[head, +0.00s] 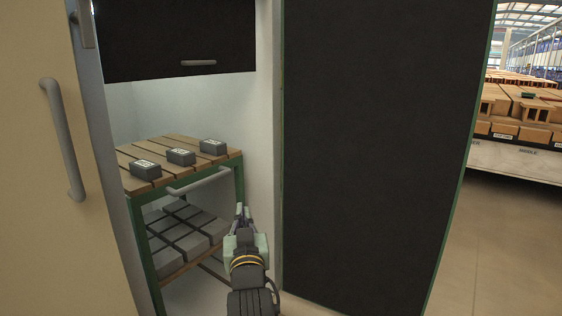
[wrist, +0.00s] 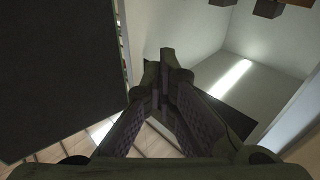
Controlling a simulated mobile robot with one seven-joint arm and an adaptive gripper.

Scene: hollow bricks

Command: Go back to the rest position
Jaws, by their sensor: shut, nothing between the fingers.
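My gripper (head: 241,211) is in front of a small slatted wooden rack, just right of the rack's front corner. In the wrist view my gripper (wrist: 160,70) has its fingertips together and holds nothing. The rack (head: 195,150) stands inside an open cabinet and has a green frame. Three dark grey bricks with white labels sit on its top: a left one (head: 146,170), a middle one (head: 181,157) and a right one (head: 213,147). My gripper is apart from them.
Several grey blocks (head: 187,232) lie on the rack's lower shelf. A large dark door panel (head: 380,140) stands close on the right. A cream door (head: 40,180) with a handle is on the left. Open floor (head: 500,245) and a brick-laden shelf (head: 515,158) lie beyond at far right.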

